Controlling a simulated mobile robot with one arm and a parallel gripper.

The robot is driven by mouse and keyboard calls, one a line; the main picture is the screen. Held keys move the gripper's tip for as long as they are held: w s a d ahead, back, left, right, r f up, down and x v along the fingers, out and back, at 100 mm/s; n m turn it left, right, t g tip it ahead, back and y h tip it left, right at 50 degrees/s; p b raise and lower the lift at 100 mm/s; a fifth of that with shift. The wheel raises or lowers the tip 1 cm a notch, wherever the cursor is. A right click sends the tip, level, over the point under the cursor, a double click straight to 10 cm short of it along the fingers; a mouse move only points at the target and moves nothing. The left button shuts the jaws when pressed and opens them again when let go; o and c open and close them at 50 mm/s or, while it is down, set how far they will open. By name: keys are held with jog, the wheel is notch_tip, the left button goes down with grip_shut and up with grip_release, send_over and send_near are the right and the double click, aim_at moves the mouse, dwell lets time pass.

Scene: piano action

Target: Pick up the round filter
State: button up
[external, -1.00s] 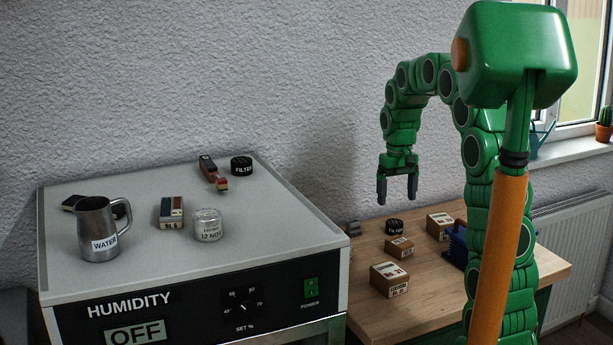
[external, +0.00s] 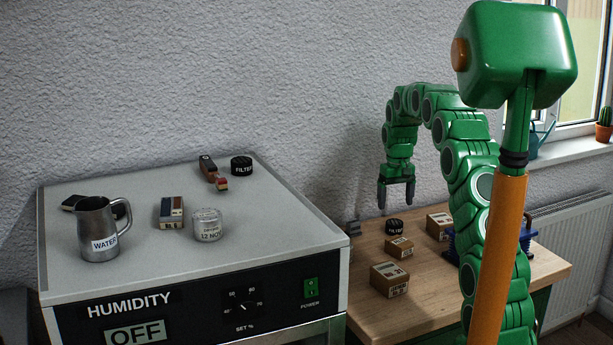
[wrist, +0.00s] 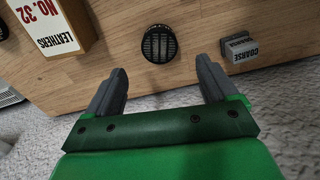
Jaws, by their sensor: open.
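A round black filter (external: 394,227) lies on the wooden bench beside the humidity cabinet. It also shows in the wrist view (wrist: 159,44), with its slatted top facing up, ahead of the fingers. A second round black filter (external: 241,166) sits on top of the cabinet at the back. My gripper (external: 396,207) hangs over the back of the bench near the bench filter, pointing down. In the wrist view my gripper (wrist: 161,90) is open and empty, with its two fingers wide apart and the filter beyond the gap between them.
A grey block marked COARSE (wrist: 238,49) lies right of the filter in the wrist view. A LEATHERS box (wrist: 52,25) stands left. Small cardboard boxes (external: 399,247) and (external: 389,279) stand in front of the filter on the wooden bench (external: 375,318).

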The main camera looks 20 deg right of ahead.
aim_at(395, 222)
jog(key=shift+s+f, duration=0.2)
jog(key=shift+f, duration=3.6)
jog(key=c, duration=1.1)
jog(key=shift+r, duration=0.15)
jog(key=shift+c, duration=0.2)
notch_tip(395, 222, up, 3)
jog(key=shift+r, duration=0.15)
jog(key=shift+s+a+r, duration=0.1)
jog(key=shift+s+r, duration=0.35)
jog(key=shift+s, duration=0.05)
jog(key=s+a+r, duration=0.3)
jog(key=s+r, duration=0.5)
jog(key=s, duration=0.4)
jog(key=shift+s+r, duration=0.3)
